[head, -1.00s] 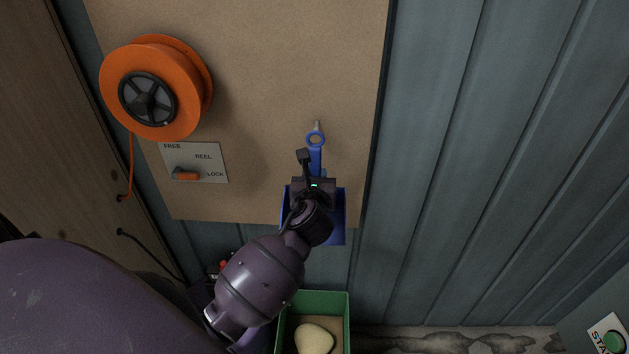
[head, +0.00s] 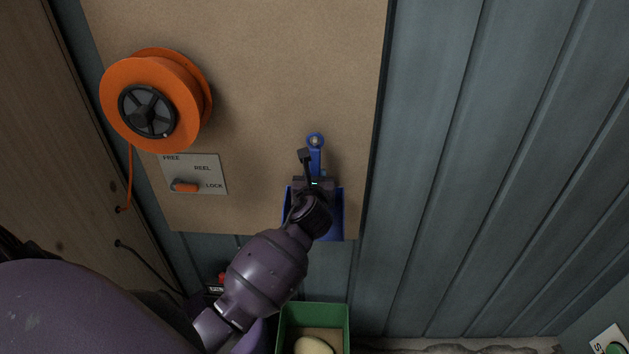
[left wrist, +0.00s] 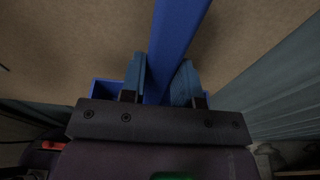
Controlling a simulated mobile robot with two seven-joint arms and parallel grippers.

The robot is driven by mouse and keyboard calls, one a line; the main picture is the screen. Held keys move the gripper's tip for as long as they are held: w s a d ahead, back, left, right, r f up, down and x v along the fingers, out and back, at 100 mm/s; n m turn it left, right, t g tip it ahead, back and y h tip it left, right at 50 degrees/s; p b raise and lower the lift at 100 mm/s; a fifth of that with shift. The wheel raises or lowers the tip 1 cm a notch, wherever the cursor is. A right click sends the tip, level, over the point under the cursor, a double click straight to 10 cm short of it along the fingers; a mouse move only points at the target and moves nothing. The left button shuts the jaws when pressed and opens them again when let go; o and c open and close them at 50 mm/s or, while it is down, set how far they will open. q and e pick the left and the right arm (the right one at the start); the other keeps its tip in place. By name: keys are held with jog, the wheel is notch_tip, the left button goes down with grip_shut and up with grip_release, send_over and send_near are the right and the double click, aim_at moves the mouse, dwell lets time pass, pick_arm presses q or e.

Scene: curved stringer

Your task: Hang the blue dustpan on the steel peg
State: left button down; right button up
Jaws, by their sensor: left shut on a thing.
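The blue dustpan (head: 316,160) is upright against the brown board, its pan low and partly hidden by my left gripper. My left gripper (head: 314,180) is shut on its handle. In the left wrist view the blue handle (left wrist: 176,35) runs up between the two fingers (left wrist: 161,82). The steel peg (head: 315,141) shows as a small pale spot inside the ring at the handle's top. I cannot tell how far the peg passes through the ring. My right gripper is not in view.
An orange reel (head: 155,100) sticks out from the board (head: 260,60) at the left, above a lever plate (head: 193,172). A green box (head: 313,312) with a pale object in it stands below. The ribbed wall (head: 480,180) at the right is clear.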

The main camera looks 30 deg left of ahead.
pick_arm(q)
jog(key=shift+w+a, duration=0.2)
jog(key=shift+w, duration=0.2)
jog(key=shift+w+a+f, duration=0.3)
jog(key=shift+w+f, duration=0.05)
jog(key=shift+w, duration=0.15)
dwell(0.3)
jog(key=c, duration=0.8)
grip_release()
jog(key=shift+f, duration=0.1)
jog(key=v, duration=1)
jog(key=shift+s+d, duration=0.15)
jog(key=shift+s, duration=0.2)
